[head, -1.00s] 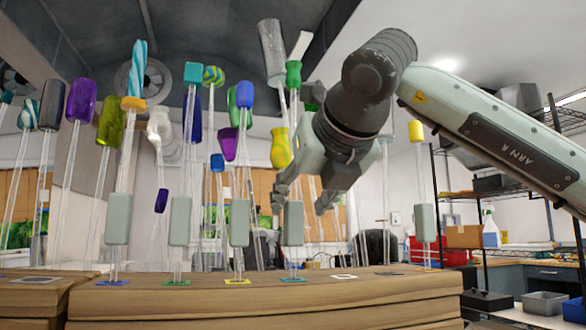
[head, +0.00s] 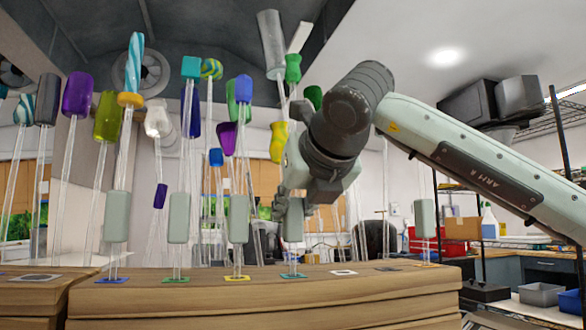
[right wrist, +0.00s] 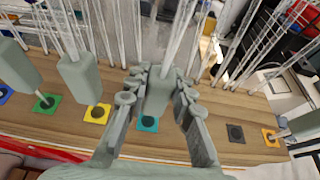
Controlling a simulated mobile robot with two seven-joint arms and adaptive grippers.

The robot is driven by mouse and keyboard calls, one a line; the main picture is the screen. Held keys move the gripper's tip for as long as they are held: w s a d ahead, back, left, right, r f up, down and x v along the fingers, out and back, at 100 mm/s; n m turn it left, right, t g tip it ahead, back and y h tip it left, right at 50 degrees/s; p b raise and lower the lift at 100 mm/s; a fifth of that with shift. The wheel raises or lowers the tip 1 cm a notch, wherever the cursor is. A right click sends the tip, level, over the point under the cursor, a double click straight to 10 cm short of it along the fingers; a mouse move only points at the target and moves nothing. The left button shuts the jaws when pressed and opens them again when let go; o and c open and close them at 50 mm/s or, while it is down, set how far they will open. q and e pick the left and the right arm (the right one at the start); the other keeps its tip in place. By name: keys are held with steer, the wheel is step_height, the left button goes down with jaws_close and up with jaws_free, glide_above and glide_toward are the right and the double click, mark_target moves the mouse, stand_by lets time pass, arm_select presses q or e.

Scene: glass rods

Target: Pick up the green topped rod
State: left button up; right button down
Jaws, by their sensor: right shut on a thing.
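The green topped rod has a green cap (head: 292,68), a clear shaft and a grey-green grip block (head: 292,228) low down. It stands upright above a teal square (head: 293,276) on the wooden board. My right gripper (head: 294,206) has its fingers around this block. In the right wrist view my right gripper (right wrist: 160,84) has its two fingers on either side of the grip block (right wrist: 158,98), shut on it, with the teal square (right wrist: 147,124) beneath. The cap is outside the wrist view. My left gripper is not in view.
Neighbouring rods with similar blocks stand left, over a yellow square (head: 238,278), a green square (head: 176,280) and a blue square (head: 112,281). A bare square (head: 343,272) lies to the right, then a block over an orange square (right wrist: 270,137). Several rods crowd behind.

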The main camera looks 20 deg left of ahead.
mark_target(293, 196)
step_height(293, 196, up, 10)
steer(key=shift+r, duration=0.1)
stand_by(0.5)
stand_by(0.4)
